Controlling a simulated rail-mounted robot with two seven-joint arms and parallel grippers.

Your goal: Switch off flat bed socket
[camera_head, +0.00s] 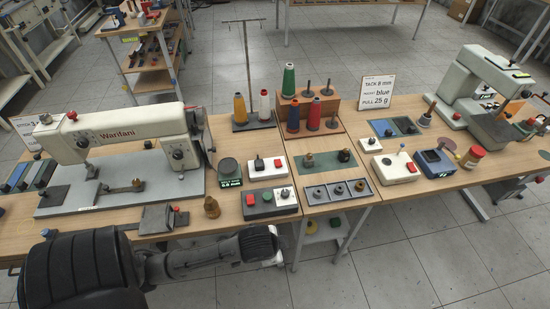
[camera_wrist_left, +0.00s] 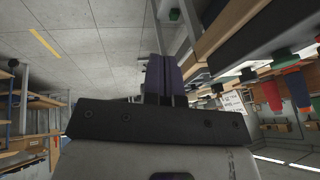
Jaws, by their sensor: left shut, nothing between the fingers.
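The flat bed sewing machine (camera_head: 130,138) stands on the left of the wooden table in the head view. Nearer is a grey and white box (camera_head: 271,202) with a red button and dark knobs. I cannot tell which one is the flat bed socket, or its switch position. My left arm crosses the lower left of the head view; its fingers are not clear there. In the left wrist view my left gripper (camera_wrist_left: 160,72) is shut and empty. My right gripper is not in view.
A round dial (camera_head: 229,169) and a brass knob piece (camera_head: 211,207) stand near the boxes. A four-part tray (camera_head: 338,193) and thread cones (camera_head: 289,82) are to the right. Another machine (camera_head: 485,90) stands far right. Grey floor (camera_head: 400,255) is open in front.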

